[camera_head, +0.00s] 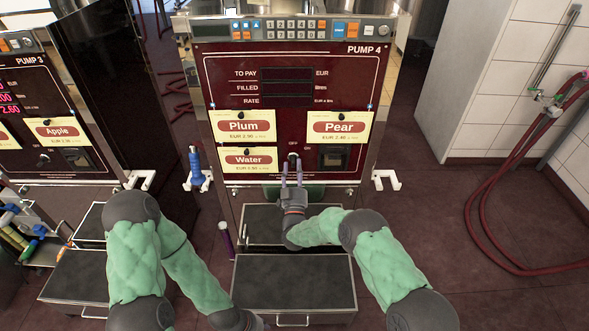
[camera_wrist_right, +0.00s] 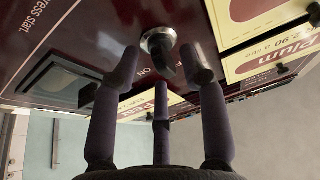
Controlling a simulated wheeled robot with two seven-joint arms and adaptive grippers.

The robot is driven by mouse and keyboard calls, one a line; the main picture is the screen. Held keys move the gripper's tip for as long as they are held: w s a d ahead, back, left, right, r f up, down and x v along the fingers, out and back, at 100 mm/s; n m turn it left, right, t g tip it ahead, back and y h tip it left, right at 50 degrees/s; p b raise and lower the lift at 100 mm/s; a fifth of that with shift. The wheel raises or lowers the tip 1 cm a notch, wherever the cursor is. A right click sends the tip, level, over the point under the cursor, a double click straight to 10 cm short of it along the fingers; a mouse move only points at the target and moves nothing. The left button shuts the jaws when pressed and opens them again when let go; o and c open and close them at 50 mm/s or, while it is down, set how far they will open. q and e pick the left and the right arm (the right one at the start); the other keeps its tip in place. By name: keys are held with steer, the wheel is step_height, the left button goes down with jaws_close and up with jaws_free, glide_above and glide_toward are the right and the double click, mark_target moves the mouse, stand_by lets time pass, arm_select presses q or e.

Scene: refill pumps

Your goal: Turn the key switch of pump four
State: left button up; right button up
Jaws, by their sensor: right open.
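Pump 4 (camera_head: 225,70) has a dark red front panel, and its displays beside TO PAY, FILLED and RATE are dark. Its key switch (camera_head: 294,157) sits low on the panel, under an OFF label, partly hidden behind my fingers. In the right wrist view the switch (camera_wrist_right: 157,40) is a silver ring with a dark key part, with an ON label beside it. My right gripper (camera_head: 292,170) is open and empty, pointing at the panel. Its fingers (camera_wrist_right: 162,85) are spread around the key, close to it; contact cannot be told.
Plum (camera_head: 243,126), Water (camera_head: 249,160) and Pear (camera_head: 339,127) cards hang around the switch. A dark slot unit (camera_head: 333,157) is to its right. A blue nozzle (camera_head: 196,168) hangs left of pump 4. Pump 3 (camera_head: 30,90) stands left. Grey-topped steps (camera_head: 293,278) stand below.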

steer(key=shift+w+r, duration=0.2)
steer(key=shift+w, duration=0.25)
jaws_close()
